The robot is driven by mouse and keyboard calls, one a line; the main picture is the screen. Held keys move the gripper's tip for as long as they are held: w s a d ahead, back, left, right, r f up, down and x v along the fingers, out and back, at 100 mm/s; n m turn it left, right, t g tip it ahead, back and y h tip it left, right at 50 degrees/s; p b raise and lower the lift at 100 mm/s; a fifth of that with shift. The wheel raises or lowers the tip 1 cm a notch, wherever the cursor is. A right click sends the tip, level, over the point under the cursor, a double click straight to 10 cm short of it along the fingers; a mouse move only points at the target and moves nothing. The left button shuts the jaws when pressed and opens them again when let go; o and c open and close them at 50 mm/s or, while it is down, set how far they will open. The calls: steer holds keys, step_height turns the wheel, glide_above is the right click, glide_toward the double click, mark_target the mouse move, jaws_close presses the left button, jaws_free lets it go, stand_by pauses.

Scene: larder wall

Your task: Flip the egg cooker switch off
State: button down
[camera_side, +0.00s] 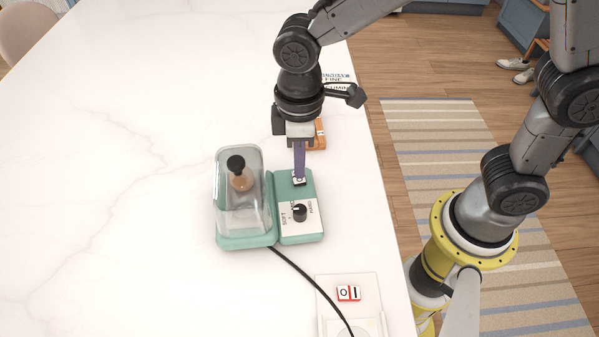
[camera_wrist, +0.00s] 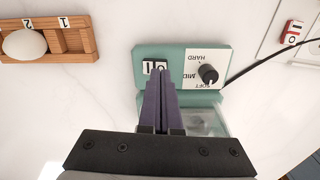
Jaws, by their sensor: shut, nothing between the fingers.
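The egg cooker (camera_side: 243,241) is teal with a clear lid that has a black knob, and it stands on the white counter. Its control panel (camera_side: 286,220) carries a black dial (camera_side: 299,213) and a small white rocker switch (camera_side: 298,183) marked in black. The switch (camera_wrist: 149,68) and dial (camera_wrist: 208,74) also show in the wrist view. My gripper (camera_side: 299,176) is shut and empty, with its purple fingers pointing down at the switch. In the wrist view the fingertips (camera_wrist: 160,80) partly cover the switch. I cannot tell whether they touch it or which side is pressed down.
A white socket plate (camera_side: 367,281) with a red-edged switch (camera_side: 348,293) lies nearer the front, and a black cord runs to it from the cooker. A wooden rack (camera_wrist: 82,41) holds a white egg (camera_wrist: 24,44). The counter left of the cooker is clear.

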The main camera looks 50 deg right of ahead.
steer(key=shift+f, duration=0.95)
stand_by(0.4)
steer(key=shift+r, duration=3.55)
